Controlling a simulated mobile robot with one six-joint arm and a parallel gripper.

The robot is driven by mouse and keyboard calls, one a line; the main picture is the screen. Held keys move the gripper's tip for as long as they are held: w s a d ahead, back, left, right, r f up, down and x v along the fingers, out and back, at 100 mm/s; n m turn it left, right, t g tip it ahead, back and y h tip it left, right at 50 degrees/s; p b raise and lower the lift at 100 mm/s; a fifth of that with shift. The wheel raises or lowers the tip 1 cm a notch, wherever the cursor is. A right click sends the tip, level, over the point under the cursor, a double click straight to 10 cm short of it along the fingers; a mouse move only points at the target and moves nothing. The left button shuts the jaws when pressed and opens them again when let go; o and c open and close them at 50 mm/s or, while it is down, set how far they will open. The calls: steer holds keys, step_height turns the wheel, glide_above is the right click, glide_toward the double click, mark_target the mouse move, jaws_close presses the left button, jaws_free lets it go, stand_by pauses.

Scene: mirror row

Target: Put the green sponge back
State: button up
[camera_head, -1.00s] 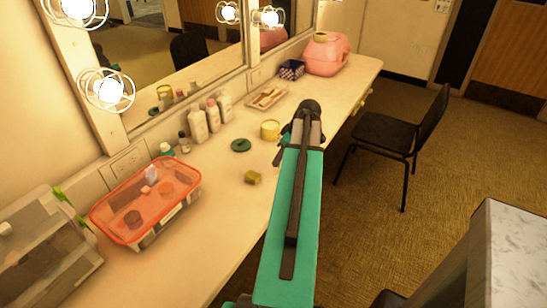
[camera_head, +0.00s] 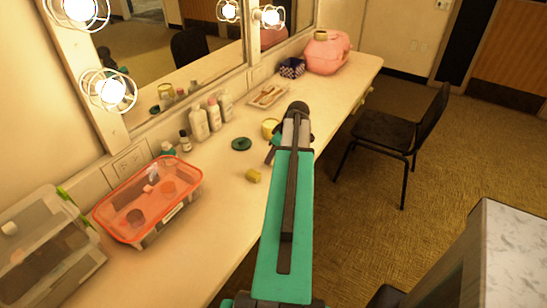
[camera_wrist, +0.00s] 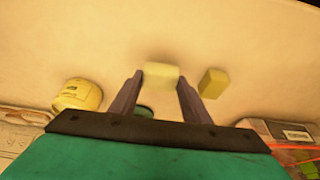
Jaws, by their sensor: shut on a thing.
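My gripper (camera_wrist: 160,88) is shut on a pale yellow-green sponge (camera_wrist: 160,74), held between its fingertips in the wrist view. I cannot make out the held sponge in the head view, where my arm covers much of the gripper (camera_head: 271,153). A second, darker yellow block (camera_wrist: 212,83) lies on the counter, right of the fingers in the wrist view. It also shows in the head view (camera_head: 253,175), left of my arm. I cannot tell how far the held sponge is above the counter.
A yellow tub (camera_head: 270,128) and dark green lid (camera_head: 241,144) are near my gripper. A red-rimmed clear box (camera_head: 146,203) stands left on the counter (camera_head: 215,220). Bottles (camera_head: 199,124) line the mirror; a tray (camera_head: 267,96) and pink case (camera_head: 327,53) are farther back.

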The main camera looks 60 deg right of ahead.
steer(key=shift+f, duration=0.85)
steer(key=shift+f, duration=0.15)
steer(key=o, duration=1.1)
steer(key=shift+r, duration=0.2)
steer(key=b+v, duration=0.2)
steer(key=v, duration=1)
steer(key=shift+s, duration=0.1)
